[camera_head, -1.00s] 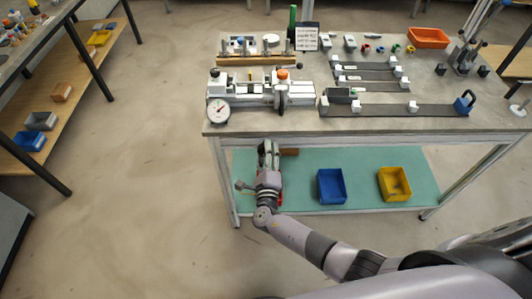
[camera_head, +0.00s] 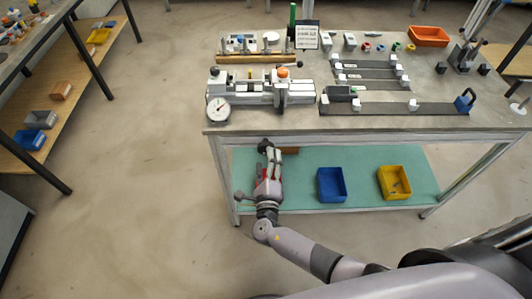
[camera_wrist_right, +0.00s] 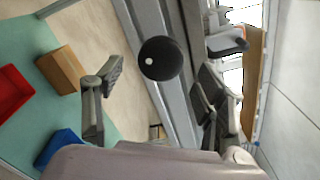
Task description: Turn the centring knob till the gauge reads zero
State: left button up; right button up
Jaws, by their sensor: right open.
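The white dial gauge (camera_head: 218,109) stands at the left front of the grey clamping jig (camera_head: 247,98) on the bench. Its needle slants up to the right; the scale is too small to read. My right gripper (camera_head: 268,147) is just in front of the bench's front edge, below the jig. In the right wrist view a round black knob (camera_wrist_right: 161,58) with a white dot shows between the directions of my two spread fingers (camera_wrist_right: 158,88), apart from both. The gripper is open and empty. The knob is not clearly made out in the head view. My left gripper is out of view.
The bench edge (camera_head: 350,133) lies close to my right gripper. Below, the green shelf (camera_head: 290,190) holds a blue bin (camera_head: 331,185) and a yellow bin (camera_head: 394,183). An orange knob (camera_head: 283,73) tops the jig. Metal bars with white blocks lie to the right.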

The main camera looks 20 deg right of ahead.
jog(key=v, duration=0.8)
jog(key=shift+s, duration=0.1)
jog(key=s+d+f+m+g, duration=0.35)
jog(key=s+f+m, duration=0.25)
jog(key=f, duration=0.3)
jog(key=s+d+f+m+g+y, duration=0.1)
jog(key=s+d+f+m+g, duration=0.25)
jog(key=s+f+m, duration=0.4)
jog(key=s+d+f+m+g, duration=0.2)
jog(key=s+f+m+g, duration=0.25)
jog(key=f, duration=0.65)
jog(key=s+f+m+g+y, duration=0.2)
jog(key=s+f+m, duration=0.2)
jog(key=s+m, duration=0.6)
jog(key=s+d+f+m+g+y, duration=0.1)
jog(key=s+f+m+g+y, duration=0.1)
jog(key=s+m, duration=0.8)
notch_tip(320, 180, down, 3)
jog(key=m+g, duration=0.1)
jog(key=m, duration=0.3)
jog(key=shift+s, duration=0.2)
jog(key=shift+r, duration=0.1)
